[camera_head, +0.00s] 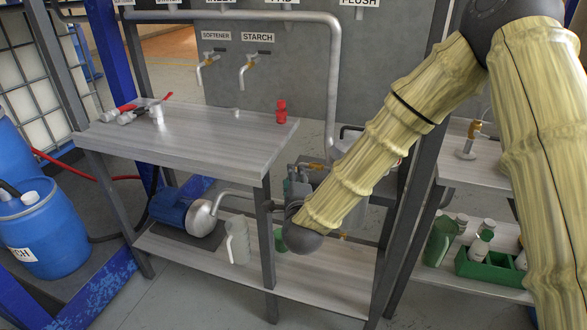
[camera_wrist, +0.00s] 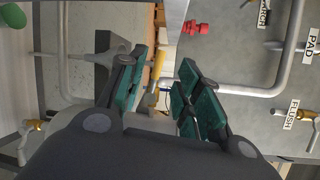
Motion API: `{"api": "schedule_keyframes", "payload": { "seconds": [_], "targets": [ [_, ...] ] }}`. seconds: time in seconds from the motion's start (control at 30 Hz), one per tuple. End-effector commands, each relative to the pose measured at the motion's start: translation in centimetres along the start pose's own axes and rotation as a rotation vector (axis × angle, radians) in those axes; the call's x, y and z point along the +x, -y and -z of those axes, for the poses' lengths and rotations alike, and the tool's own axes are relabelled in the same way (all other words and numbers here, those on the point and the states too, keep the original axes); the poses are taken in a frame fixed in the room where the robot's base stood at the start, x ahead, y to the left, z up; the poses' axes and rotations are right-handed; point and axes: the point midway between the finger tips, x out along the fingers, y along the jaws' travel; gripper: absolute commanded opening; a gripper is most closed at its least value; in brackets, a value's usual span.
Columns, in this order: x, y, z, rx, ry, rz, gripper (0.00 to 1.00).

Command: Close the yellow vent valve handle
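In the wrist view a small yellow handle (camera_wrist: 164,83) shows between and beyond my fingers, beside a pale pipe. I take it to be the vent valve handle, but its label is not readable. My gripper (camera_wrist: 162,76) is open, with its teal finger pads on either side of the line to the handle. No contact is visible. In the head view my gripper (camera_head: 298,180) is partly hidden, low beside the right end of the steel table. I cannot make out the vent handle there. Whether the valve is open or closed cannot be told.
The steel table (camera_head: 190,140) stands left of my gripper, with a red fitting (camera_head: 281,112) near its back right. A blue pump (camera_head: 185,212) and a jug (camera_head: 238,240) stand on the lower shelf. The softener tap (camera_head: 207,66) and starch tap (camera_head: 250,66) project from the panel.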

Motion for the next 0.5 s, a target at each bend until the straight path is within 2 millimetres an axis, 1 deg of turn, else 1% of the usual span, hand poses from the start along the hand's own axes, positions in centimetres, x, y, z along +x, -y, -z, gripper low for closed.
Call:
{"api": "schedule_keyframes", "payload": {
  "seconds": [0.03, 0.1, 0.23, 0.4, 0.5],
  "targets": [
    [0.9, 0.1, 0.0, -0.001, -0.001, 0.001, 0.34],
    [2.0, 0.0, 0.0, -0.003, -0.001, 0.001, 0.34],
    [4.0, 0.0, 0.0, -0.003, 0.0, 0.001, 0.34],
    [5.7, 0.0, 0.0, -0.002, -0.001, 0.0, 0.34],
    [6.2, -0.1, 0.1, -0.002, 0.0, -0.002, 0.34]
  ]
}}
